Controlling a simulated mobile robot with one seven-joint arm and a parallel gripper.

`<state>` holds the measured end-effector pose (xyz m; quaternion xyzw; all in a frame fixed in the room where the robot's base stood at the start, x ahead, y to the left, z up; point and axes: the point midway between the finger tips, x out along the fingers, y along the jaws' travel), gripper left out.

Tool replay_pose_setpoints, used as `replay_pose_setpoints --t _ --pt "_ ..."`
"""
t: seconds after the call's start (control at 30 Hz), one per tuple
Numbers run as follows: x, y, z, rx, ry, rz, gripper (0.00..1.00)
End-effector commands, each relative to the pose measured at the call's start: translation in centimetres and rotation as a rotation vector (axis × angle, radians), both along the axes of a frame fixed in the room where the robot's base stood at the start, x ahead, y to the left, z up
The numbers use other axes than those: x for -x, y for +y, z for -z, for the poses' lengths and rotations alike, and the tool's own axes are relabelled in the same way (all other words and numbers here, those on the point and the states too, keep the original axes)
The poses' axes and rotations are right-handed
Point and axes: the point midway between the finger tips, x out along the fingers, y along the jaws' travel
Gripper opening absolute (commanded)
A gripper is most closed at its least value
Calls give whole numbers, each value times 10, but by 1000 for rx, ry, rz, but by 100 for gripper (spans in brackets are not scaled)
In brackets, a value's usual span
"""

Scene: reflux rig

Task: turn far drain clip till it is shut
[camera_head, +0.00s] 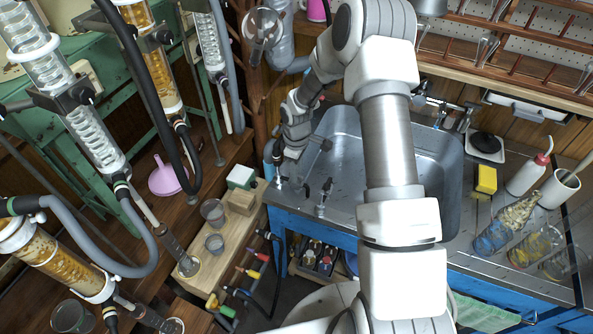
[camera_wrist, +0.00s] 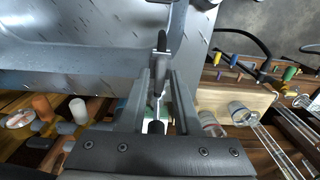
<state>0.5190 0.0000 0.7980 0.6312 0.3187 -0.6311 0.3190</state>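Two small metal drain clips with black levers stand on the sink's left rim. The near drain clip (camera_head: 324,192) shows its lever upright; it also shows in the wrist view (camera_wrist: 162,52), beyond my fingertips. The far drain clip (camera_head: 278,180) is just below my gripper (camera_head: 284,160) in the head view and partly hidden by it. In the wrist view, my gripper (camera_wrist: 160,88) has its fingers apart, with the thin metal and black end of the far drain clip (camera_wrist: 157,126) between them. I cannot tell whether either finger touches it, nor how far that clip is turned.
The steel sink (camera_head: 438,165) lies right of the clips. A wooden block stand with glass beakers (camera_head: 213,212) is at the left, close to my gripper. Hoses and glass condensers (camera_head: 85,130) hang farther left. Coloured clips (camera_head: 252,255) line the lower shelf.

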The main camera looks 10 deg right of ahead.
Motion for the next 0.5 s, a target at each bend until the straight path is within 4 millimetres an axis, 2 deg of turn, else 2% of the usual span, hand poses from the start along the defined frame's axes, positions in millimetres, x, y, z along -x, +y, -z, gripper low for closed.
replay_pose_setpoints --t 0.03,0.13,0.17,0.5 --pt "0 0 0 0 0 0 21" --pt "0 0 0 0 0 0 3" --pt "0 0 0 0 0 0 0" --pt "0 0 0 0 0 4 0"
